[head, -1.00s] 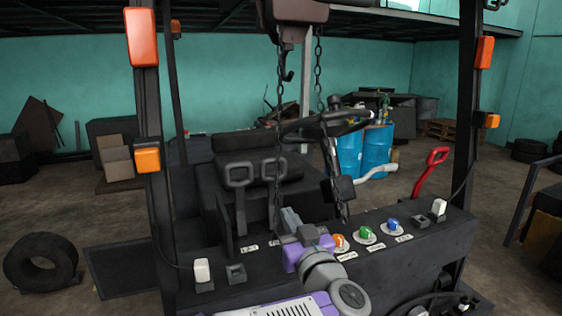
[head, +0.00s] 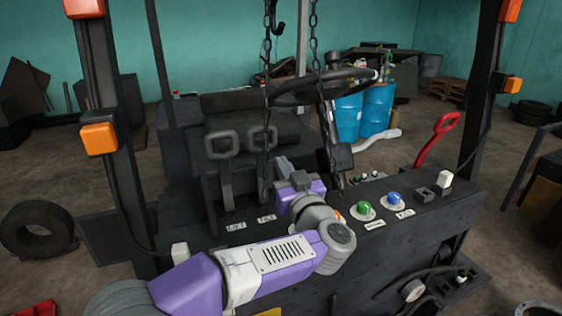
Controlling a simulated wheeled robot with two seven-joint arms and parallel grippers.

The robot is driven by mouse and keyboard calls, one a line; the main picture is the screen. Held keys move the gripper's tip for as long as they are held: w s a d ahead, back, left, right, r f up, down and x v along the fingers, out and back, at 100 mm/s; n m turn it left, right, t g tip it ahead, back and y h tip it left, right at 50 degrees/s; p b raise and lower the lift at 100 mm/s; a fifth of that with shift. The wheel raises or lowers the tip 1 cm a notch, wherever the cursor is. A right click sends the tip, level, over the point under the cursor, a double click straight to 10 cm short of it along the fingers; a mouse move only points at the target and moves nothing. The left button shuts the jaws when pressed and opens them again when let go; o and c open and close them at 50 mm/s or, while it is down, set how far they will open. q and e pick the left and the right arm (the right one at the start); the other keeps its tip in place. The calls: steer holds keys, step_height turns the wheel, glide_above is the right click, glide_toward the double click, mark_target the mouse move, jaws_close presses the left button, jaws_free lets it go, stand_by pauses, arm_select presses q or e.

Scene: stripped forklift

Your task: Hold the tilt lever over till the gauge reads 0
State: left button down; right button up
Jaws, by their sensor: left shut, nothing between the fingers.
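My right gripper is not in view.
Chains (head: 315,60) hang close to the levers and my gripper. A steering wheel (head: 322,87) is behind. A green knob (head: 363,209), a blue knob (head: 394,201) and a red lever (head: 436,139) are to the right. Black masts with orange lamps (head: 99,139) flank the dashboard.

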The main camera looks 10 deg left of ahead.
mark_target(261, 131)
arm_select(q)
steer(key=p+x, duration=0.2)
steer(key=x, duration=0.9)
steer(key=shift+a+r, duration=0.15)
steer(key=shift+a, duration=0.05)
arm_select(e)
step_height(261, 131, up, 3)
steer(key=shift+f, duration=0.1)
arm_select(q)
steer(key=shift+a, duration=0.1)
